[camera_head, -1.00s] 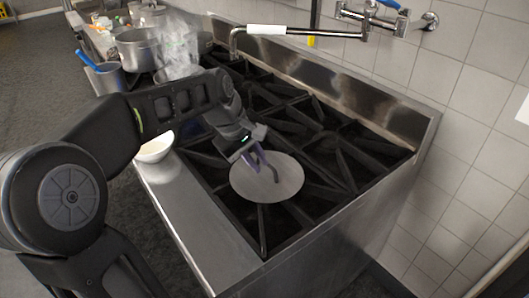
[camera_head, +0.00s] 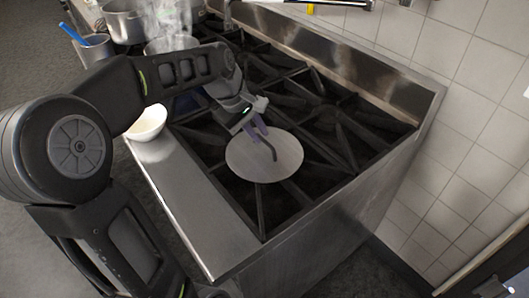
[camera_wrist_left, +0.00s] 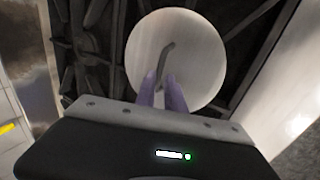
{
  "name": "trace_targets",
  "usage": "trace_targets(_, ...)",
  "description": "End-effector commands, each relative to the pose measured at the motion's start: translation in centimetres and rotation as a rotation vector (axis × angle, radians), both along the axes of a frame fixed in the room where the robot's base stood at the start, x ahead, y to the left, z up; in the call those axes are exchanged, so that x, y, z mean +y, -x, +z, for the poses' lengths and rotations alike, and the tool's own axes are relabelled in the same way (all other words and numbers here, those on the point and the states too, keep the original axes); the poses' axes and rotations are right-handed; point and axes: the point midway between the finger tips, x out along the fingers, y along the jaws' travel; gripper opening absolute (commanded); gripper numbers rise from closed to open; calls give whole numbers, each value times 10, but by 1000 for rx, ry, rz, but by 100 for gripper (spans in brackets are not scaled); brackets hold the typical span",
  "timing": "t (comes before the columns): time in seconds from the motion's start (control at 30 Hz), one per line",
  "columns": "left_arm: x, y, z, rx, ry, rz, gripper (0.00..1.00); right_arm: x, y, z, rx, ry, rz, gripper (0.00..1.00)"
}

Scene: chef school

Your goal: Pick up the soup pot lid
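The soup pot lid (camera_head: 252,166) is a flat grey disc with a thin dark bent handle (camera_head: 271,150). It lies on the black stove grates near the front end of the stove. My left gripper (camera_head: 257,132) is above the lid at the handle's far end. In the left wrist view the lid (camera_wrist_left: 203,62) fills the upper middle, and the two purple fingers (camera_wrist_left: 162,92) reach over it on either side of the handle's lower end. A gap shows between the fingers, and I cannot tell whether they touch the handle. My right gripper is not in view.
A white bowl (camera_head: 147,124) sits on the steel ledge (camera_head: 190,205) left of the grates. Steaming pots (camera_head: 124,22) stand at the far end, with a blue-handled container (camera_head: 97,48) beside them. A steel backsplash (camera_head: 340,62) and tiled wall bound the right.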

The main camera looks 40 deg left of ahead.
Motion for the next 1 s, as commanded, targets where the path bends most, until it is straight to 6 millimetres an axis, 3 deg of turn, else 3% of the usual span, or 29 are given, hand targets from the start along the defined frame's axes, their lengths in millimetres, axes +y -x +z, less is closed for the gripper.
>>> trace_targets(0.27, -2, -3, -7, 4, 2, -1, 14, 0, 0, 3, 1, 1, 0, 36)
trace_targets(0.6, -7, -21, -46, 2, 1, -1, 14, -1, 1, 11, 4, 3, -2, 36)
trace_targets(1.0, -7, -21, -47, 0, 0, 0, 14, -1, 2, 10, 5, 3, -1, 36)
